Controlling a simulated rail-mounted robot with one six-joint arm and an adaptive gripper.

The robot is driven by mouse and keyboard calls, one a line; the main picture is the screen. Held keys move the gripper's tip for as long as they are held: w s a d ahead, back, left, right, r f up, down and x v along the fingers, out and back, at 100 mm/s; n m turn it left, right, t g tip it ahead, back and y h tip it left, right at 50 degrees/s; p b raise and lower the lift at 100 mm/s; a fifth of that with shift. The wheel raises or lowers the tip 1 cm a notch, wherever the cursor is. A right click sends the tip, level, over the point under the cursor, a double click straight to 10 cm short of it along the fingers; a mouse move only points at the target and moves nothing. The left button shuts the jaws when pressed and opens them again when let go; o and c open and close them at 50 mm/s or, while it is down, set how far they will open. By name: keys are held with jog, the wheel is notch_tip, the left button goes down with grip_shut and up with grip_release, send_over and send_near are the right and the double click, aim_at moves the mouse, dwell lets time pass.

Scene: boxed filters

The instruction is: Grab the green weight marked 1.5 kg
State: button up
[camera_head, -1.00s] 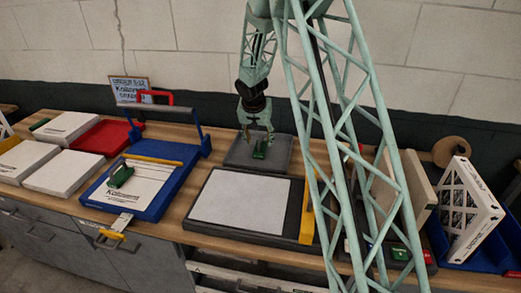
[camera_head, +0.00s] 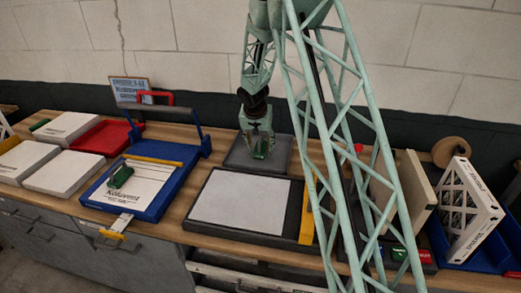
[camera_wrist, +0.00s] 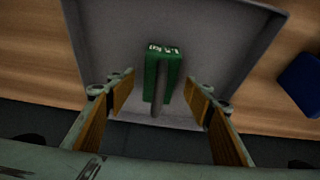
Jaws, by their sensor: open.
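A green weight (camera_wrist: 164,74) with small white lettering, which looks like 1.5 kg, lies in a shallow grey tray (camera_wrist: 238,40) in the wrist view. A grey bar runs along its top. My gripper (camera_wrist: 158,86) is open, with one finger on each side of the weight and a gap on both sides. In the head view my gripper (camera_head: 258,146) is low over the grey tray (camera_head: 281,150), and its fingers partly hide the green weight (camera_head: 260,154).
Another green weight (camera_head: 121,177) lies on a white box in a blue press frame (camera_head: 158,205) to the left. A dark board with a white sheet (camera_head: 240,198) lies in front of the grey tray. A blue object (camera_wrist: 302,82) is at the wrist view's right edge.

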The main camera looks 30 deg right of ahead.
jog(key=shift+x, duration=1.5)
jog(key=c, duration=1.6)
jog(key=shift+r, duration=0.1)
grip_shut()
